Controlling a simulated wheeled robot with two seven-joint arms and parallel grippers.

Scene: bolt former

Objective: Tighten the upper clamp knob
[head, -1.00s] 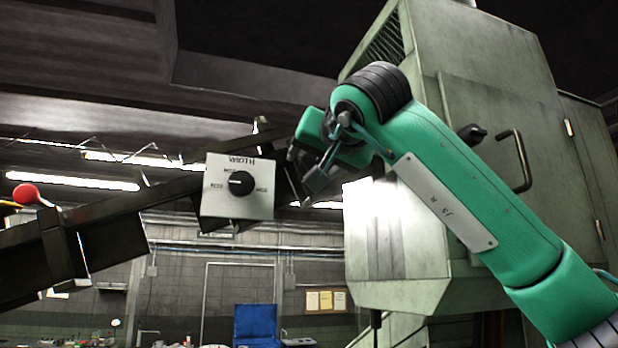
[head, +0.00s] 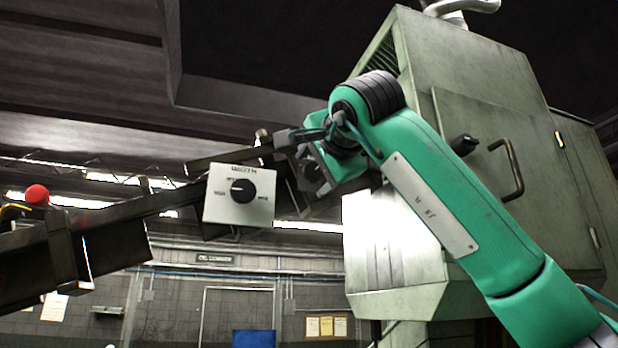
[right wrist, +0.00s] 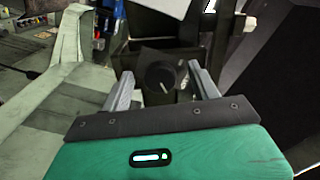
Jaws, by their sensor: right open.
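The upper clamp knob appears to be the dark round knob with a pale pointer line in the right wrist view (right wrist: 160,76). It lies between the two grey fingers of my right gripper (right wrist: 162,88), which is open. A gap shows on each side of the knob, and I see no contact. In the head view, my right gripper (head: 303,152) is at the right end of the dark rail, right of the white dial box. A dark round part beside it may be the same knob (head: 312,170). My left gripper is not in view.
The white dial box (head: 240,195) with a black dial hangs on the dark sloping rail (head: 110,218). A red ball knob (head: 37,194) is at the rail's far left. A large green-grey machine cabinet (head: 480,110) stands behind my right arm.

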